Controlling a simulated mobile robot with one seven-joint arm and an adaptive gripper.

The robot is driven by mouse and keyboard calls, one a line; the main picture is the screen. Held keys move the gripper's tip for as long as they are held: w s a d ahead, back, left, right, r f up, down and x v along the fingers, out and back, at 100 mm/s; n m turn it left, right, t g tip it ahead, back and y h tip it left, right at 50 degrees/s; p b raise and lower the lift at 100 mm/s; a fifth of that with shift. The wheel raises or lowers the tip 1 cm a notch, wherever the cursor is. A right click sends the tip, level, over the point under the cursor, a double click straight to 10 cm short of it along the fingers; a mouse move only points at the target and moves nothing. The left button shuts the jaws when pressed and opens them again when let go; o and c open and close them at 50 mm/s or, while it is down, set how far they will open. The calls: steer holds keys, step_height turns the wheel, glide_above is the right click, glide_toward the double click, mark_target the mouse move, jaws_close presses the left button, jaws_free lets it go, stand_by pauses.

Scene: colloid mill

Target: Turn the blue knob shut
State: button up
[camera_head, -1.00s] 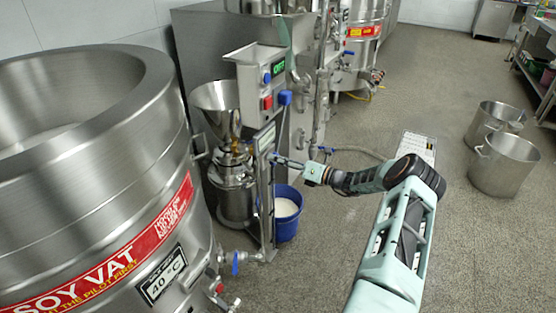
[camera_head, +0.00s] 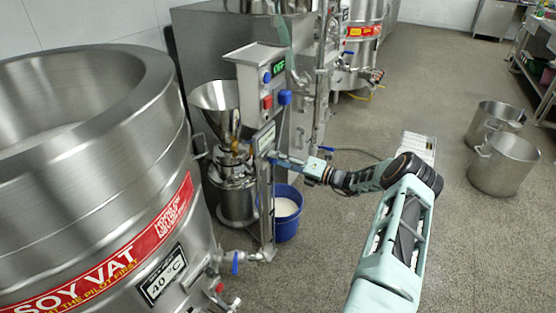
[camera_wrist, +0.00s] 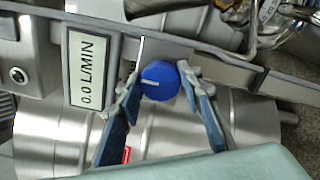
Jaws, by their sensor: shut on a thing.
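The blue knob (camera_wrist: 160,83) is round, with a pale pointer line lying roughly level in the wrist view. It sits on a metal rail beside a flow display (camera_wrist: 90,70) that reads 0.0 L/MIN. My gripper (camera_wrist: 159,80) has one finger on each side of the knob and is shut on it. In the head view my gripper (camera_head: 283,160) reaches left to the steel post below the control box. The knob is too small and covered there to make out.
The control box (camera_head: 258,77) stands above the post. A blue bucket (camera_head: 287,226) of pale liquid is below my gripper. The steel soy vat (camera_head: 85,110) fills the left, and a hopper (camera_head: 218,107) stands behind the post.

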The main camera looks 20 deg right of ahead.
steer(key=o, duration=1.2)
steer(key=v, duration=1.2)
steer(key=shift+d, duration=0.1)
